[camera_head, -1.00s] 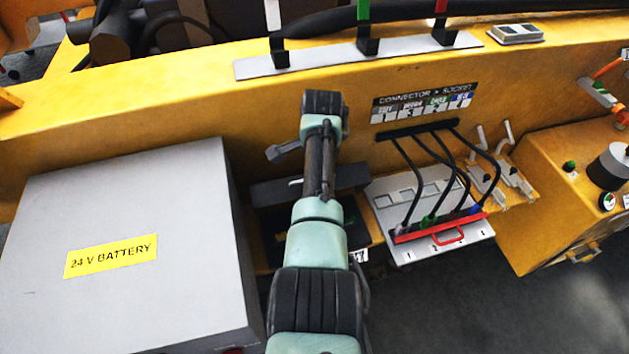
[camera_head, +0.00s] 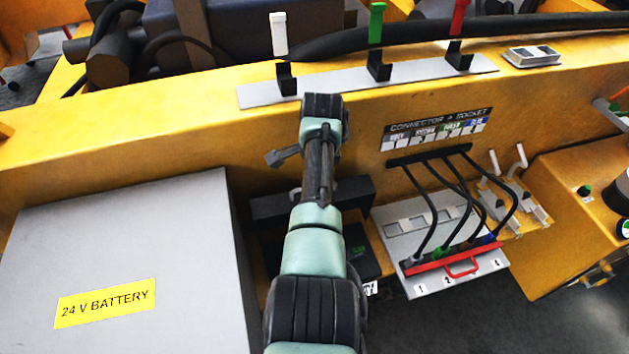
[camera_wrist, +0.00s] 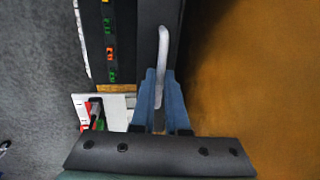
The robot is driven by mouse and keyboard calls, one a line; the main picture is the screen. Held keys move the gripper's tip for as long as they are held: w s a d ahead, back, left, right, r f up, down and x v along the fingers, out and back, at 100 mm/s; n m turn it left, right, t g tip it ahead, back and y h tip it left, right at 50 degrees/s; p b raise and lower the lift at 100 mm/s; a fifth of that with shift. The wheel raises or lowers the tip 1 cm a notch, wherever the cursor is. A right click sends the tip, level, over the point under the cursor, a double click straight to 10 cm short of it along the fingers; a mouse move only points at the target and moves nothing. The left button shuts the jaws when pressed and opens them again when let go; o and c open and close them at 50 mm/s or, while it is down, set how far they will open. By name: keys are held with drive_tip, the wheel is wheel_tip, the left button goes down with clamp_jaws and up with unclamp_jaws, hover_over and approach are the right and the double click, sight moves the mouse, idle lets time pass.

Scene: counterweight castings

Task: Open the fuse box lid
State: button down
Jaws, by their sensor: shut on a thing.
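The fuse box (camera_head: 365,258) is a black box low against the yellow wall, partly hidden behind my arm in the head view. Its dark lid (camera_head: 270,207) stands raised at the back of the box, near the wall. In the wrist view the lid (camera_wrist: 152,40) is seen along its edge, with coloured fuses (camera_wrist: 110,48) exposed in the box to its left. A pale handle (camera_wrist: 162,62) on the lid runs between the blue fingers of my gripper (camera_wrist: 166,88), which is shut on it. In the head view my arm hides the gripper's fingertips.
A grey 24 V battery box (camera_head: 170,250) stands close on the left. On the right is a connector panel (camera_head: 400,225) with black cables (camera_head: 428,200) and a red handle bar (camera_head: 450,262). Upright levers (camera_head: 376,25) stand on the yellow beam (camera_head: 180,115) above.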

drive_tip(key=c, duration=0.9)
unclamp_jaws()
drive_tip(key=shift+c, duration=0.2)
drive_tip(key=shift+r, duration=0.1)
wheel_tip(320, 180, up, 13)
drive_tip(key=s+b, duration=0.2)
drive_tip(key=shift+s+d+f+b, duration=0.15)
drive_tip(key=shift+d+f+b, duration=0.05)
drive_tip(key=shift+d+b, duration=0.2)
